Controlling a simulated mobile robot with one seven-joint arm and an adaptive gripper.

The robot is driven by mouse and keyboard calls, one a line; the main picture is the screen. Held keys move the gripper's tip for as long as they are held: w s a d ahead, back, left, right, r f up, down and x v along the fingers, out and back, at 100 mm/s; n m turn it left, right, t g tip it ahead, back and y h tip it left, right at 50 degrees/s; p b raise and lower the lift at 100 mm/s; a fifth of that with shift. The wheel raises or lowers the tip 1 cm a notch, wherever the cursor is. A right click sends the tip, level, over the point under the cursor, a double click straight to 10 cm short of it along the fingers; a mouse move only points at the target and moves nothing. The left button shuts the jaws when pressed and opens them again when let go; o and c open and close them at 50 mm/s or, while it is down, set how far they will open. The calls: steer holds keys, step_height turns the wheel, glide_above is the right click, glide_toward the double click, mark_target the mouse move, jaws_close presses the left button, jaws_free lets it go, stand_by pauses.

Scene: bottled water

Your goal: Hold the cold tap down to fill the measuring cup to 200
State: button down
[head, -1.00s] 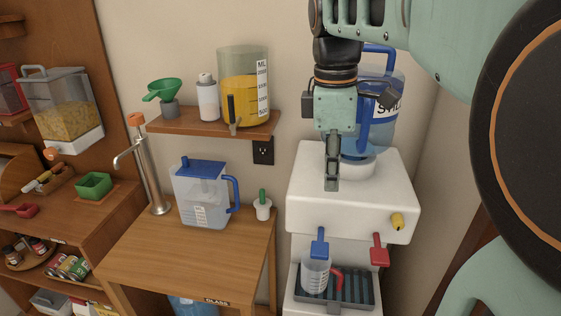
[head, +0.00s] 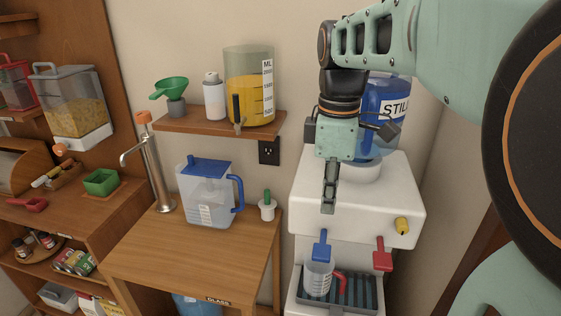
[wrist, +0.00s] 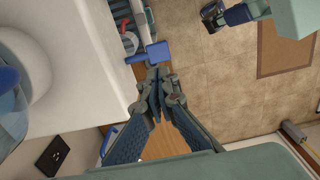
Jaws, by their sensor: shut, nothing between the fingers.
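The white water dispenser (head: 350,205) stands at the right of the head view with a blue bottle marked STILL (head: 383,108) on top. Its blue tap (head: 321,246) and red tap (head: 382,254) hang on the front. A clear measuring cup with a red handle (head: 317,279) stands upright on the drip tray under the blue tap. I cannot read its water level. My gripper (head: 328,208) is shut and empty, pointing down above and apart from the blue tap. In the wrist view the shut fingertips (wrist: 158,80) are close to the blue tap (wrist: 158,52).
A wooden table (head: 190,250) at the left holds a pitcher with a blue lid (head: 208,195) and a metal faucet (head: 153,175). A shelf (head: 200,123) above holds a yellow-filled container (head: 250,95).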

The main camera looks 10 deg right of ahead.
mark_target(322, 252)
step_height(322, 252, down, 11)
steer(key=shift+f, duration=0.1)
steer(key=shift+f+b, duration=0.15)
steer(key=shift+b, duration=0.3)
steer(key=shift+s+t, duration=0.15)
steer(key=shift+t, duration=0.15)
